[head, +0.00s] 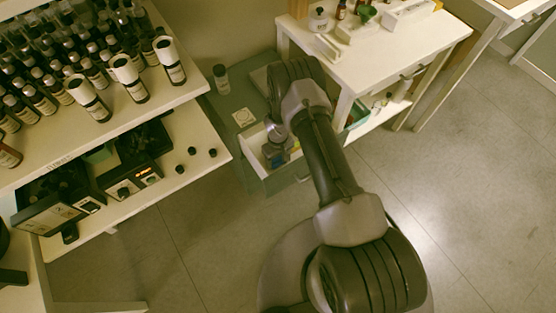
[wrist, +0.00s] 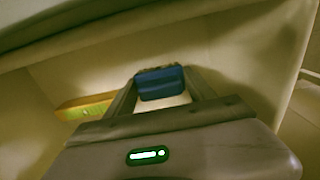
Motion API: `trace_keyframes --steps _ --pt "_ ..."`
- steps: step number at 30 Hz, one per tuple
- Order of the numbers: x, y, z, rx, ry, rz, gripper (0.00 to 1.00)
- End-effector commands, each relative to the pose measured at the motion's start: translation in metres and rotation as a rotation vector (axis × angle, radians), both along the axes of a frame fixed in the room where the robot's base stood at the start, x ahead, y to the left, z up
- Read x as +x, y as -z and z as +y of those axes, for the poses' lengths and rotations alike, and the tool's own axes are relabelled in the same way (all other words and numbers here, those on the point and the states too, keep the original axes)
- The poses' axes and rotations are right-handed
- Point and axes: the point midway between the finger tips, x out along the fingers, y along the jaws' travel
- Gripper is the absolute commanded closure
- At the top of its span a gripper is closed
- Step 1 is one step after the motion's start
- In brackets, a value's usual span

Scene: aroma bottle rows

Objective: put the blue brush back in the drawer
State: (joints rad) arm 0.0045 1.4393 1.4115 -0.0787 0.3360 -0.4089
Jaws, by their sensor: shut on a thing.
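The blue brush (wrist: 160,84) is between my gripper's fingertips (wrist: 160,92) in the wrist view, with dark bristles along its far edge. My gripper is shut on it. The open drawer (head: 282,183) is in the green-grey cabinet in the head view, and my gripper reaches down into or just over it. The drawer's pale inside walls (wrist: 250,62) surround the gripper in the wrist view. I cannot tell whether the brush touches the drawer floor.
A yellow item (wrist: 84,106) lies in the drawer left of the brush. A small dark bottle (head: 221,79) stands on the cabinet top. A shelf with bottle rows (head: 120,112) is at the left, a white table (head: 400,50) at the right.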

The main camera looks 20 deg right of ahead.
Motion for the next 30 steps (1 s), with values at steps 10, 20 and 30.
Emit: trace_keyframes --steps 10,20,30 --pt "0.0 0.003 0.0 0.0 0.0 0.0 0.15" --pt "0.001 -0.014 0.0 0.0 0.0 -0.002 0.15" --pt "0.001 -0.105 0.0 -0.001 -0.001 0.0 0.15"
